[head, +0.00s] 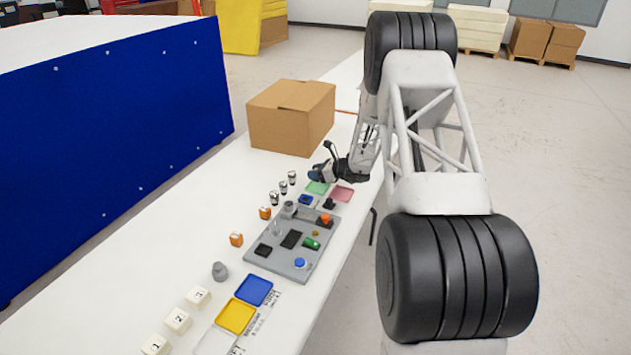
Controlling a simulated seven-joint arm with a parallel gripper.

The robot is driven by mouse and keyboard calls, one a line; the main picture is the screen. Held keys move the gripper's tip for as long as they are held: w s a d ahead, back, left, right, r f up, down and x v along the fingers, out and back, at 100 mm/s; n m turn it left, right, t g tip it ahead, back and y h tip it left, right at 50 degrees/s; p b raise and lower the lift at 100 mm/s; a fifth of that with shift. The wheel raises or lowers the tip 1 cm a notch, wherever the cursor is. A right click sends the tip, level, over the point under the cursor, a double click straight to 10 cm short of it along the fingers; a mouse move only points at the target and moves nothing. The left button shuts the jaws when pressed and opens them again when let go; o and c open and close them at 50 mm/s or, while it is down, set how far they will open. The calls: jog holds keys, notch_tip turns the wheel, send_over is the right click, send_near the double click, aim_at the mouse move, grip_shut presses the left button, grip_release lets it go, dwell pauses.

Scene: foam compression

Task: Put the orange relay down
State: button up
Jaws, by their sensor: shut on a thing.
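My gripper (320,177) is at the far end of the workspace, low over the green pad (317,188). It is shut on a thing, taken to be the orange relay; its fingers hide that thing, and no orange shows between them. An orange round part (325,218) sits on the grey board (272,262).
The board also bears a green part (311,243), a blue button (299,263) and black blocks. A pink pad (342,194) lies beside the green one. Blue (254,290) and yellow (236,316) trays are nearer. A cardboard box (291,117) stands behind. The table's left strip (150,235) is clear.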

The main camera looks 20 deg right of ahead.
jog(key=shift+f, duration=1.85)
jog(key=shift+f, duration=0.1)
jog(key=o, duration=0.7)
jog(key=shift+s+d+r, duration=0.15)
jog(key=shift+r, duration=0.05)
jog(key=v, duration=1.1)
jog(key=shift+s+d+r, duration=0.15)
jog(key=shift+s, duration=0.05)
